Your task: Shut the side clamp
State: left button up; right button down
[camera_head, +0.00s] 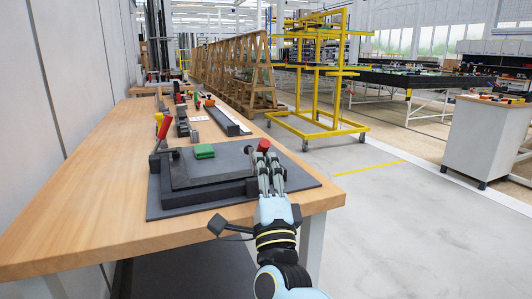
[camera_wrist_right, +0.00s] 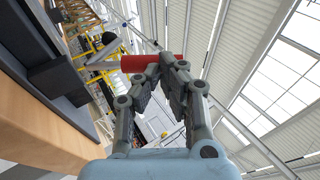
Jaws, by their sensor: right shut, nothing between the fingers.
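On the bench's dark mat (camera_head: 300,178) lies a dark grey fixture block (camera_head: 212,168) with a green block (camera_head: 204,151) on top. A clamp with a red handle (camera_head: 263,146) is at the fixture's right side; my right gripper (camera_head: 268,168) hides most of it. In the wrist view, the red handle (camera_wrist_right: 140,63) lies across behind the tips of my right gripper (camera_wrist_right: 172,64). The fingers are shut and empty, close to the handle; I cannot tell if they touch it. Another upright lever with a red and yellow handle (camera_head: 163,127) stands at the fixture's left. My left gripper is not in view.
The wooden bench (camera_head: 105,165) has clear room on the left. Several tools and a long pale rail (camera_head: 226,119) lie behind the fixture. A yellow frame rack (camera_head: 315,80) stands on the floor beyond, and a grey cabinet (camera_head: 485,138) stands at right.

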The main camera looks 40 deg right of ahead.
aim_at(260, 145)
jog(key=w+r+g+y+p, duration=0.1)
jog(key=w+r+g+p, duration=0.1)
jog(key=p, duration=0.5)
jog(key=w+d+r+n+g+y+p, duration=0.1)
jog(key=r+g+p, duration=0.1)
jog(key=p, duration=0.5)
jog(key=shift+w+n+y, duration=0.3)
jog(key=shift+w+y, duration=0.1)
jog(key=shift+w+p, duration=0.35)
jog(key=shift+p, duration=0.15)
jog(key=shift+w+d, duration=0.15)
jog(key=shift+w, duration=0.25)
jog(key=shift+a+f+b+x, duration=0.15)
jog(key=shift+b+x, duration=0.1)
jog(key=shift+x, duration=0.65)
jog(key=shift+a+f+b+x, duration=0.15)
jog(key=shift+b+x, duration=0.1)
jog(key=shift+x, duration=0.65)
jog(key=shift+w, duration=0.25)
jog(key=shift+r, duration=0.15)
